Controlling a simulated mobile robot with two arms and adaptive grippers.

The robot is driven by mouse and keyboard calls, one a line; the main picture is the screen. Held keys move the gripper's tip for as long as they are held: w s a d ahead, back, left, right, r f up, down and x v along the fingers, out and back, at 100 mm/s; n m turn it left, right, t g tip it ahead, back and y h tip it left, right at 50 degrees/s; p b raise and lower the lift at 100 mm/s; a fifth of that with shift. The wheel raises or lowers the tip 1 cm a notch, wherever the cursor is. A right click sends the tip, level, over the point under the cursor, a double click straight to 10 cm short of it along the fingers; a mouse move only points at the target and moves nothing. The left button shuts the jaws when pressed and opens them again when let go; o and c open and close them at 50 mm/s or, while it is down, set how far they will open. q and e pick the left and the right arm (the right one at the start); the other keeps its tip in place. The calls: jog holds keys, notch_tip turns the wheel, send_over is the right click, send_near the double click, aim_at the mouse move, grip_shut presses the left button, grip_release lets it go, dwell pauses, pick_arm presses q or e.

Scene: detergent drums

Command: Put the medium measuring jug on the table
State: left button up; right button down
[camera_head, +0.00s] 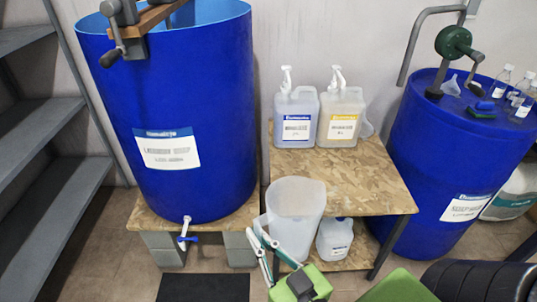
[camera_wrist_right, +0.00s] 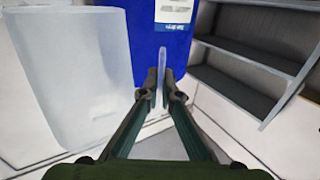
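The measuring jug (camera_head: 300,203), tall and translucent white, is upright in front of the table's left front part in the head view. It fills the left of the right wrist view (camera_wrist_right: 75,80). My right gripper (camera_head: 259,232) is at the jug's left side, its fingers closed on the thin translucent handle (camera_wrist_right: 162,62). The fingertips (camera_wrist_right: 160,92) show on both sides of it. The jug's base is partly hidden by the gripper. The chipboard table (camera_head: 345,188) is behind and right of the jug. My left gripper is not in view.
Two pump bottles (camera_head: 295,120) (camera_head: 341,118) stand at the table's back; its middle and front are bare. A small canister (camera_head: 334,240) is under it. A blue drum with a tap (camera_head: 185,232) stands left, another drum (camera_head: 430,150) right, shelves (camera_head: 45,130) far left.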

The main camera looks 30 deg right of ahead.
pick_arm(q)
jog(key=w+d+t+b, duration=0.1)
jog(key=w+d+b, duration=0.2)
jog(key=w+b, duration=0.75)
pick_arm(e)
jog(key=w+d+f+m+h+p, duration=0.25)
jog(key=w+d+f, duration=0.35)
jog(key=w+f, duration=0.4)
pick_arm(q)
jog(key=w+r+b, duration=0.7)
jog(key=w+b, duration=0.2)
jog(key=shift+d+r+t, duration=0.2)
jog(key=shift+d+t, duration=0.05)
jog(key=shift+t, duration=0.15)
pick_arm(e)
jog(key=w+d+m+g+h, duration=0.2)
jog(key=w+d+m+h, duration=0.2)
jog(key=w+d+h, duration=0.3)
jog(key=w+d, duration=0.3)
jog(key=d, duration=0.1)
jog(key=shift+w+r+g, duration=0.2)
jog(key=shift+g, duration=0.2)
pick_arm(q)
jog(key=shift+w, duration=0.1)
pick_arm(e)
jog(key=shift+w, duration=0.1)
